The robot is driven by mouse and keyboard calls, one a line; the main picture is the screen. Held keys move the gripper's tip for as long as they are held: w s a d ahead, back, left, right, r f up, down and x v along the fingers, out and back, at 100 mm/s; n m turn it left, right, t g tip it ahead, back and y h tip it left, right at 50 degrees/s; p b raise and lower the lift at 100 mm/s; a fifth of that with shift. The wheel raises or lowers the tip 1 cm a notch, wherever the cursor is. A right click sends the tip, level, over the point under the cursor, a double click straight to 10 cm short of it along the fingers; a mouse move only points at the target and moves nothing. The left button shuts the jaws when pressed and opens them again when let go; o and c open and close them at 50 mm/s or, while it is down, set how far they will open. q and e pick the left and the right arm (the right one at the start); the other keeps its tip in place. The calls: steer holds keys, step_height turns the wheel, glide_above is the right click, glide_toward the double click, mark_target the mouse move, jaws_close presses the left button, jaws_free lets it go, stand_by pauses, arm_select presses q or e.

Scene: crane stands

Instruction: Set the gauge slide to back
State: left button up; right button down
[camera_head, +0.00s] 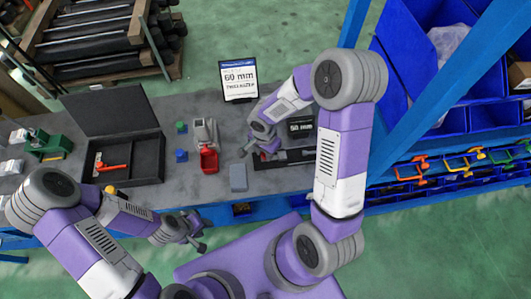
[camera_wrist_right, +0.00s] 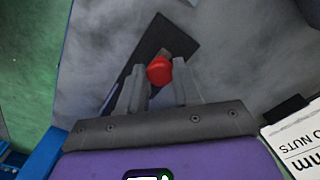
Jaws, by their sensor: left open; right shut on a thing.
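The gauge is a long dark base (camera_head: 268,187) on the bench, largely hidden in the head view by my right arm. In the right wrist view its dark plate (camera_wrist_right: 182,40) runs diagonally, with a round red knob (camera_wrist_right: 159,70) on the slide. My right gripper (camera_wrist_right: 160,84) is shut on the red knob, which sits between its fingertips. In the head view the right gripper (camera_head: 258,149) is over the left end of the base, and the knob is hidden. My left gripper (camera_head: 197,240) is open and empty, in front of the bench edge.
A sign reading 60 mm (camera_head: 239,80) stands at the bench's back, with a small dark display (camera_head: 300,127) nearer the gauge. Blue shelving (camera_head: 415,120) rises right.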

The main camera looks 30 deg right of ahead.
steer(key=shift+w+a, duration=0.1)
steer(key=shift+a, duration=0.1)
steer(key=c, duration=0.8)
jaws_free()
steer(key=shift+a, duration=0.15)
steer(key=shift+r, duration=0.25)
step_height(320, 180, up, 7)
steer(key=shift+r+p, duration=0.1)
steer(key=shift+p, duration=0.35)
